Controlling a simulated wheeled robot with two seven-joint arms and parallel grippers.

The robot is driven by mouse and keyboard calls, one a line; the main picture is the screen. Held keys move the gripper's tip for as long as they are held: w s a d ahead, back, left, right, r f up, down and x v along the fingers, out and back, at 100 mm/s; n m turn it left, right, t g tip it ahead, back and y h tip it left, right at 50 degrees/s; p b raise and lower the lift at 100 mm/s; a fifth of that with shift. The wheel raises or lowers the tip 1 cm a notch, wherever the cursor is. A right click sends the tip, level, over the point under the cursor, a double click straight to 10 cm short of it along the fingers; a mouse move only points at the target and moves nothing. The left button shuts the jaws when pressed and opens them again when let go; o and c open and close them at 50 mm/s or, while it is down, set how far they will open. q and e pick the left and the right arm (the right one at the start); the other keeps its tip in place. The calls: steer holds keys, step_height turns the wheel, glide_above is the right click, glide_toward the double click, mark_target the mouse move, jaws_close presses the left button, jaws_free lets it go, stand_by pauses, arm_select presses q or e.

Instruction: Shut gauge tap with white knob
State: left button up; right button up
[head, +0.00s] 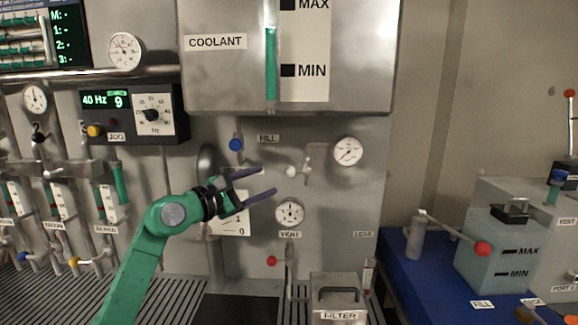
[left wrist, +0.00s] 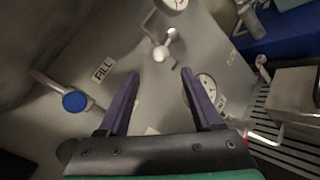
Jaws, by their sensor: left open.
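The gauge tap's white knob (head: 291,171) sits at the left end of a small tap on the grey panel, beside a round gauge (head: 348,151). In the left wrist view the white knob (left wrist: 160,54) shows beyond the fingertips, near the top middle, with part of the gauge (left wrist: 176,3) at the top edge. My left gripper (head: 268,181) is open and empty, with purple fingers, to the left of and slightly below the knob. In the left wrist view its fingers (left wrist: 160,78) are spread and do not touch the knob. My right gripper is not in view.
A blue knob (head: 236,145) by the FILL label is above my left gripper. A second gauge (head: 290,212) is below the tap. A red knob (head: 272,261) and the FILTER box (head: 338,297) are lower down. The COOLANT tank (head: 228,80) overhangs above.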

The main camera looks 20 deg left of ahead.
mark_target(286, 173)
arm_select(q)
steer(key=p+x, duration=0.3)
steer(key=x, duration=0.7)
steer(key=shift+s, duration=0.1)
steer(key=shift+w+d, duration=0.2)
jaws_close()
steer(key=shift+f, duration=0.1)
